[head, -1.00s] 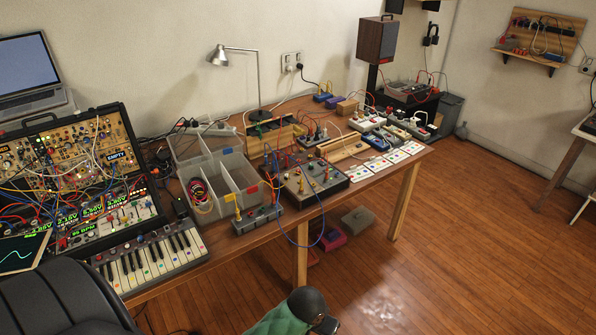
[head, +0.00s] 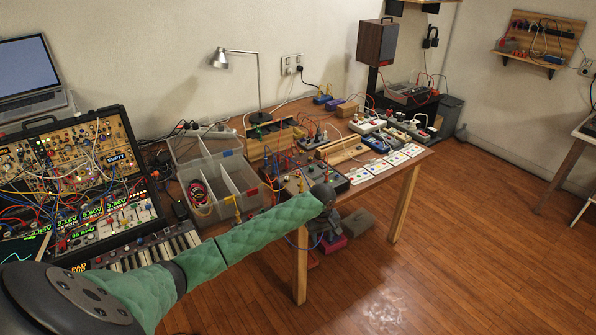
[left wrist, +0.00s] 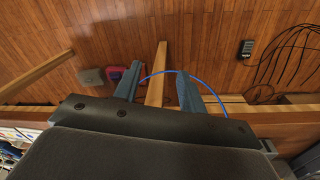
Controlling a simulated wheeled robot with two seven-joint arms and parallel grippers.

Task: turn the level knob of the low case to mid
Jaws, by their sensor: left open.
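A low dark case with knobs (head: 336,178) sits near the front edge of the table; my left arm hides part of its front. I cannot tell which knob is the level knob or where it points. My left gripper (head: 322,240) hangs off the end of the green-sleeved left arm, in front of the table edge and below the case. In the left wrist view its two blue-grey fingers (left wrist: 157,88) are apart with nothing between them, above the floor and a table leg. My right gripper is not in view.
The wooden table (head: 405,168) holds clear bins (head: 235,178), a lamp (head: 222,58), a keyboard (head: 185,243) and many patch cables. A blue cable (left wrist: 212,92) loops beside the fingers. A magenta box (head: 333,243) and a grey box (head: 357,222) lie on the floor.

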